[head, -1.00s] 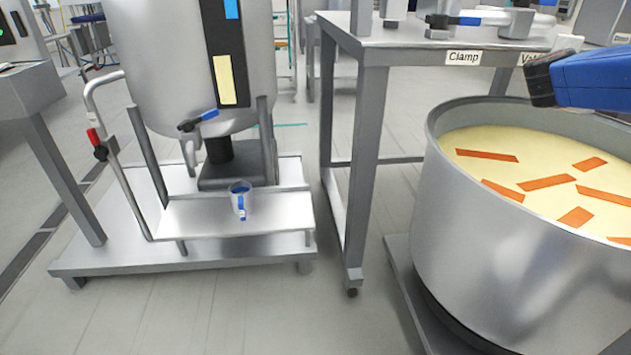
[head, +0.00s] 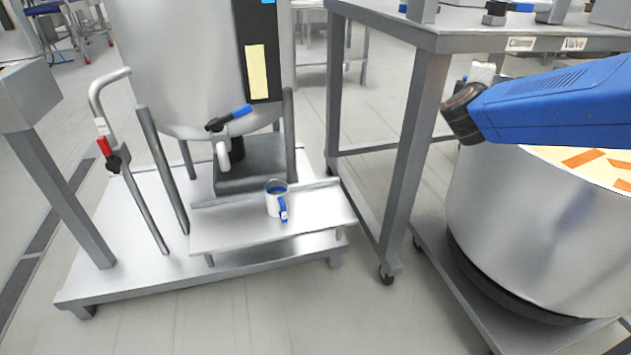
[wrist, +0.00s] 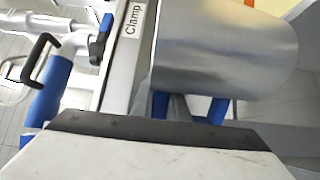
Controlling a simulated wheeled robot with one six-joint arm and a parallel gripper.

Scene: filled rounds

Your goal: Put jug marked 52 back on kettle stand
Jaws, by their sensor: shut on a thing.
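A small white jug (head: 272,204) with a blue inside and blue handle stands upright on the shelf of the kettle stand (head: 320,207); no number can be read on it. My arm's blue link with a black end reaches in from the right in the head view, well away from that jug. In the wrist view my gripper (wrist: 160,130) appears as a pale block with a dark edge.
The large steel kettle (head: 175,60) rises behind the shelf. A steel table (head: 425,35) with clamp and valve labels stands between the stand and a big pot (head: 535,235) holding yellow liquid with orange strips. A bent pipe (head: 97,95) stands at the left. Floor in front is clear.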

